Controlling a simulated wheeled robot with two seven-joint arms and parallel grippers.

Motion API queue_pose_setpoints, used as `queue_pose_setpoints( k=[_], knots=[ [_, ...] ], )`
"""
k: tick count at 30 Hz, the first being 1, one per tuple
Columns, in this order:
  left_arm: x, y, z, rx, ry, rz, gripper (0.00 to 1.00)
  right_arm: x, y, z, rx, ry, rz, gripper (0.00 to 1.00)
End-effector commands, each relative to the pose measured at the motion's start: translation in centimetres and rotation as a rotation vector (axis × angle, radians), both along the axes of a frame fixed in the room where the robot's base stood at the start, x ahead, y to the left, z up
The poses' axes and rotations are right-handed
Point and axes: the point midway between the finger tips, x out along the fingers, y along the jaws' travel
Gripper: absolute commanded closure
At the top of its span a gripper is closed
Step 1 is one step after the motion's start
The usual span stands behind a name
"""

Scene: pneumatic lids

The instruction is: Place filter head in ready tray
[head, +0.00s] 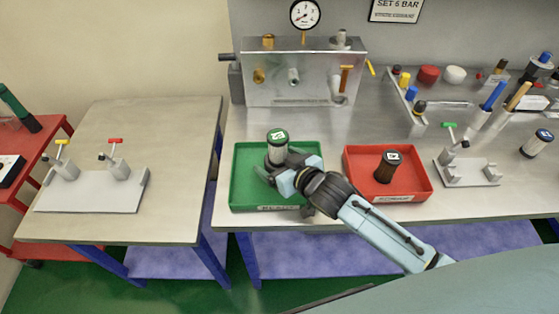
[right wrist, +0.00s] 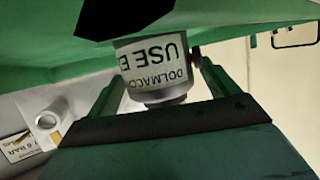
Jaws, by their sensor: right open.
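The filter head (head: 277,147), a pale cylinder with a green top, stands upright in the green tray (head: 240,190), whose front label seems to read READY. My right gripper (head: 269,174) is at the near side of the filter head, low in the tray. In the right wrist view the filter head (right wrist: 158,68) shows a white label with upside-down print, between the two fingers of the open gripper (right wrist: 157,84). Whether a finger touches it is hard to tell. My left gripper is not in view.
A red tray (head: 422,188) with a dark cylinder (head: 387,167) stands right of the green one. A metal manifold block (head: 315,90) with a gauge (head: 305,14) is behind. A fixture (head: 470,172) stands at right. A side table (head: 170,130) with a valve plate (head: 90,195) is at left.

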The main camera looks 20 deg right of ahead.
Motion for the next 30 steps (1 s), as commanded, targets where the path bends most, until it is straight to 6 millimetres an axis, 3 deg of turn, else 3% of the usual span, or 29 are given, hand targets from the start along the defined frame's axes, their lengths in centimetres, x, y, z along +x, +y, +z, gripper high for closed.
queue_pose_setpoints(
  k=[3, 8, 21, 30],
  knots=[
    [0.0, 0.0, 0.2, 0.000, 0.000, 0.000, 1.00, 0.0, 0.0, 0.4, -0.001, -0.001, 0.000, 0.14],
    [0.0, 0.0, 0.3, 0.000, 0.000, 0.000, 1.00, -1.7, -0.6, 1.0, 0.000, 0.001, 0.000, 0.14],
    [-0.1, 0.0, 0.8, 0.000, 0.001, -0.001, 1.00, -9.1, -3.1, 4.2, -0.001, 0.002, 0.000, 0.14],
    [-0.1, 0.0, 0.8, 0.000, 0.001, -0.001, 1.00, -10.5, -3.6, 4.9, 0.000, -0.001, -0.001, 0.14]
  ],
)
